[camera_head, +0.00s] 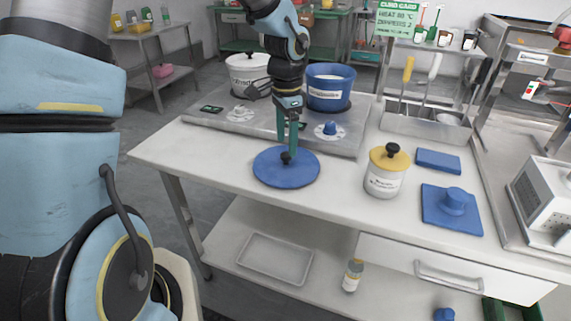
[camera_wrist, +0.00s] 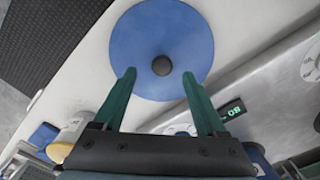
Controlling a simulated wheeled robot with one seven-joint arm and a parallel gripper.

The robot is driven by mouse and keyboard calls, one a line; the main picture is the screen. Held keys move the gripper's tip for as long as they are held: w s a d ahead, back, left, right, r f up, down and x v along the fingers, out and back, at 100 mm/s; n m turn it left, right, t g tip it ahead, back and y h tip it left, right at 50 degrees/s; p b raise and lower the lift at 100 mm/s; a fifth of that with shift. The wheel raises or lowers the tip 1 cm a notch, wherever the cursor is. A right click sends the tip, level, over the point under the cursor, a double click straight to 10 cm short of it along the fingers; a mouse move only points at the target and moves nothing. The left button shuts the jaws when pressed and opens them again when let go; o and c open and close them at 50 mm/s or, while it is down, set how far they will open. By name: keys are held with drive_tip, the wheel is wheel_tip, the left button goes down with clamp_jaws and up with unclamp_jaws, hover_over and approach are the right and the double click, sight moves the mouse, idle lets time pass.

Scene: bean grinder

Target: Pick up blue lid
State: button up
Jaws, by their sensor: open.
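The blue lid (camera_head: 286,172) is a flat round disc with a black knob (camera_head: 286,158) at its centre. It lies on the white table in front of the hotplate. My gripper (camera_head: 289,148) points down over the lid, its green fingers near the knob. In the wrist view the lid (camera_wrist: 160,45) lies ahead of the fingers, and my gripper (camera_wrist: 160,85) is open with the knob (camera_wrist: 162,65) in line with the gap between the fingertips. I cannot tell whether the fingertips are level with the knob.
A white pot (camera_head: 248,75) and a blue pot (camera_head: 330,86) stand on the hotplate behind the lid. A white jar with a yellow lid (camera_head: 386,172) stands to the right. Blue flat pieces (camera_head: 452,208) lie further right. The table (camera_head: 190,150) left of the lid is clear.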

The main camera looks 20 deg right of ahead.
sight(286, 154)
drive_tip(key=shift+w+f, duration=0.15)
drive_tip(key=shift+f, duration=1.75)
clamp_jaws()
